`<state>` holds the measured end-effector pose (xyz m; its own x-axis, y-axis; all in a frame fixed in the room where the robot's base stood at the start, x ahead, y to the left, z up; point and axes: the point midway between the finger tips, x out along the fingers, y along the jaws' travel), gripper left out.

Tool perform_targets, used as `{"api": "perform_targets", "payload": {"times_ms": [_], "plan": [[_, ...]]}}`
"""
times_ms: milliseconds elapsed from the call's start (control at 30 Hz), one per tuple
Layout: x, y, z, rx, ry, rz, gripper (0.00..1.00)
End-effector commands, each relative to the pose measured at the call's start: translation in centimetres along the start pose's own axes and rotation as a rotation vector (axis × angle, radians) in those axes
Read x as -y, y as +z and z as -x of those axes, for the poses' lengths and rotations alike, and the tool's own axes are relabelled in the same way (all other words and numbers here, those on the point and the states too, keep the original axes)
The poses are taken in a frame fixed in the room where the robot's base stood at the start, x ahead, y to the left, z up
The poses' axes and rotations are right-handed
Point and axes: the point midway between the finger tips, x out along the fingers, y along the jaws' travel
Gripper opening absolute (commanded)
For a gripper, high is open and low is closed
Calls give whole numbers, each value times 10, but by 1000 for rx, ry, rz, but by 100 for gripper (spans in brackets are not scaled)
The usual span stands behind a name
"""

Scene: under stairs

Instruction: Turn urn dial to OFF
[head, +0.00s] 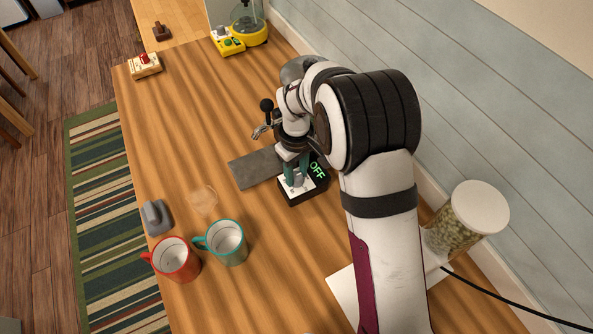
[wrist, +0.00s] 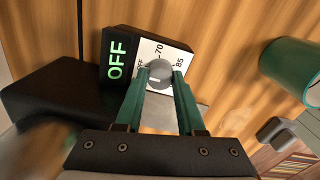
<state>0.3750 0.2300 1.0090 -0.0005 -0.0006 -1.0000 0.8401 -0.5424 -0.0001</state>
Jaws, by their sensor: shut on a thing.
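The urn dial is a round grey knob (wrist: 158,73) on a white plate marked OFF, 70 and 85 in the wrist view. The plate is on a black box (head: 305,190), whose display (wrist: 116,60) reads OFF in green. My gripper (wrist: 161,76) has its green fingers on either side of the knob, shut on it. In the head view my gripper (head: 297,174) comes down onto the box and hides the knob. The knob's exact pointer angle is hard to read.
A grey plate (head: 251,170) lies beside the box. A red mug (head: 178,264) and a teal mug (head: 226,245) stand at front left, near a grey object (head: 156,217). A jar (head: 462,222) stands right of my arm.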

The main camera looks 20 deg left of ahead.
Motion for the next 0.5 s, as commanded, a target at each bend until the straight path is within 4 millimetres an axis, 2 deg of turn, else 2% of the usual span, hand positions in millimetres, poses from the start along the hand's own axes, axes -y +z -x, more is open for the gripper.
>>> {"api": "perform_targets", "payload": {"times_ms": [133, 167, 200, 500], "plan": [[0, -2, 2, -7, 2, 2, 0], [0, -2, 1, -7, 2, 1, 43], [0, -2, 1, -6, 2, 1, 50], [0, -1, 2, -3, 1, 0, 50]]}}
